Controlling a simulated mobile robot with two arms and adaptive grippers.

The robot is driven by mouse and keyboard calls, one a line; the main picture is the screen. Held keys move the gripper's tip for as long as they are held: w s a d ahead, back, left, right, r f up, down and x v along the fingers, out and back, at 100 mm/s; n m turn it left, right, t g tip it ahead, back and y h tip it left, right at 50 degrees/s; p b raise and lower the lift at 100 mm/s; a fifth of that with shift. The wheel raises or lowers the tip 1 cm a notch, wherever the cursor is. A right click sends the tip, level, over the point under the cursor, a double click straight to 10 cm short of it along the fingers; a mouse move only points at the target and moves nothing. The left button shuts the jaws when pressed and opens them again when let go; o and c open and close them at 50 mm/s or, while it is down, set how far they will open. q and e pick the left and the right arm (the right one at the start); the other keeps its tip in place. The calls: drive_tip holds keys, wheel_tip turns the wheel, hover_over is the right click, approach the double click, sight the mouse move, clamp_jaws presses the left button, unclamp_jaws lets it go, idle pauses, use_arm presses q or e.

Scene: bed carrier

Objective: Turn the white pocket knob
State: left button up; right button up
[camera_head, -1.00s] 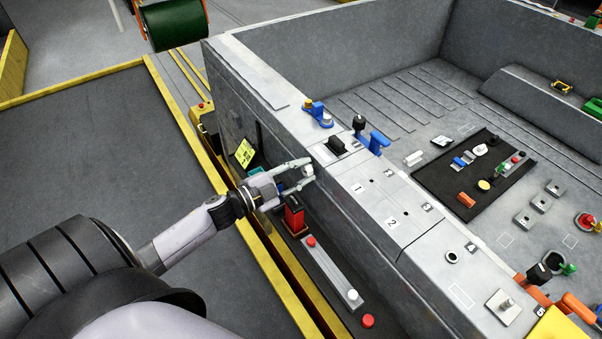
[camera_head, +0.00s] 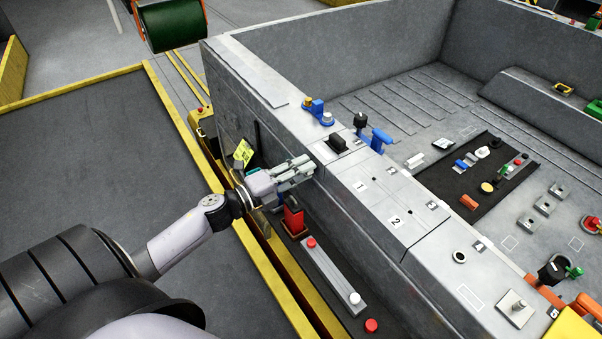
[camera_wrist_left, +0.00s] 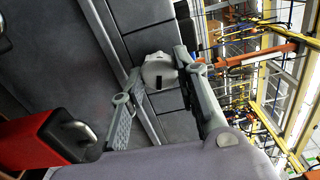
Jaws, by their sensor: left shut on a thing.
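The white pocket knob (camera_wrist_left: 158,70) shows in the left wrist view as a round white cap with a dark slot, on the grey side wall. My left gripper (camera_wrist_left: 158,73) has one finger on each side of it and is shut on it. In the head view my left gripper (camera_head: 304,166) reaches the outer face of the grey wall, below its top ledge. There its fingers hide most or all of the knob. My right gripper is not in view.
A red block (camera_head: 293,219) stands just below my left gripper, by a grey bar with red and white buttons (camera_head: 333,274). A yellow note (camera_head: 243,152) is on the wall. The grey ledge (camera_head: 376,202) carries numbered plates and a black switch (camera_head: 338,143). Dark floor is open at left.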

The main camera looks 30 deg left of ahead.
use_arm(q)
drive_tip(key=shift+f+m, duration=0.1)
drive_tip(key=shift+m, duration=0.3)
drive_tip(key=o, duration=1.2)
drive_tip(key=shift+c, duration=0.2)
drive_tip(key=v, duration=1.2)
